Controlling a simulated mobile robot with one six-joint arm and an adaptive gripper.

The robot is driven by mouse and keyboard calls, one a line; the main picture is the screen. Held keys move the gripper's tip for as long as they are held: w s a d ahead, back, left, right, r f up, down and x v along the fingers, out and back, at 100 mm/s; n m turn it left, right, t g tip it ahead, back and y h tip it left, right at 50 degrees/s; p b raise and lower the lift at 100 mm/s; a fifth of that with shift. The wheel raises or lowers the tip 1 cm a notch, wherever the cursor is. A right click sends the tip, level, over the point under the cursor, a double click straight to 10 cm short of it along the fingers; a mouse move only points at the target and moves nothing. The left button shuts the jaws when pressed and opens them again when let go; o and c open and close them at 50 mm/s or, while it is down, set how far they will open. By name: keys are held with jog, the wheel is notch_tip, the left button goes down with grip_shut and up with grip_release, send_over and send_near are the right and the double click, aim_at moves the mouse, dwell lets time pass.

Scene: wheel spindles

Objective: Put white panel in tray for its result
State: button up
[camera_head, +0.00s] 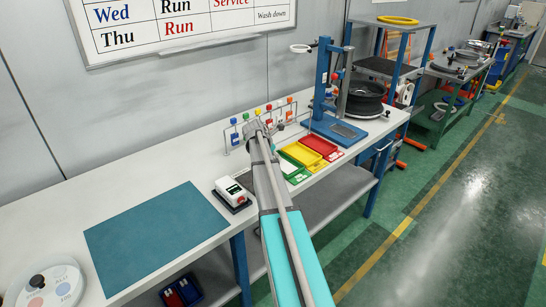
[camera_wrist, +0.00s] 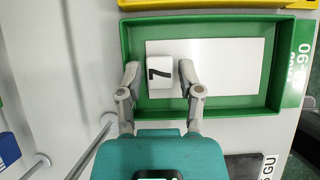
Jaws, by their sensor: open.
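A small white panel (camera_wrist: 160,76) with a dark mark like a 7 lies in the left part of the green tray (camera_wrist: 200,20) in the wrist view. It rests on or just above a larger white area of the tray's floor; I cannot tell which. My gripper (camera_wrist: 159,67) is open, with one finger on each side of the panel. Whether the fingers touch it is unclear. In the head view the green tray (camera_head: 298,177) is partly hidden by my arm, and my gripper's fingertips and the panel are hidden.
A yellow tray (camera_head: 299,155) and a red tray (camera_head: 319,147) stand beyond the green one. A white and red meter (camera_head: 231,192) sits left of my arm. A rack with coloured knobs (camera_head: 246,117) stands behind. A blue mat (camera_head: 155,237) lies clear on the bench.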

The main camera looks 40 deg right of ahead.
jog(key=p+v, duration=0.9)
jog(key=v, duration=0.2)
jog(key=shift+a+r+p, duration=0.15)
jog(key=shift+r+p, duration=0.2)
jog(key=shift+r, duration=0.05)
dwell(0.7)
jog(key=shift+a, duration=0.1)
jog(key=s+a+m+y, duration=0.1)
jog(key=s+a+m, duration=0.1)
jog(key=a, duration=0.4)
jog(key=s+a+f+m+y, duration=0.1)
jog(key=s+a+m, duration=0.2)
jog(key=a, duration=0.3)
jog(key=s+a+f+m+y, duration=0.1)
jog(key=s+a+m, duration=0.1)
jog(key=a, duration=0.5)
jog(key=shift+s+m, duration=0.4)
jog(key=shift+m, duration=0.4)
jog(key=s+a+m+y, duration=0.1)
jog(key=s+a+m, duration=0.4)
jog(key=a, duration=0.4)
jog(key=s+a+f+m+y, duration=0.1)
jog(key=s+a+m+y, duration=0.1)
jog(key=s+a+m, duration=0.3)
jog(key=s+a, duration=0.3)
jog(key=shift+a+y, duration=0.3)
jog(key=shift+a, duration=0.1)
jog(key=shift+s, duration=0.1)
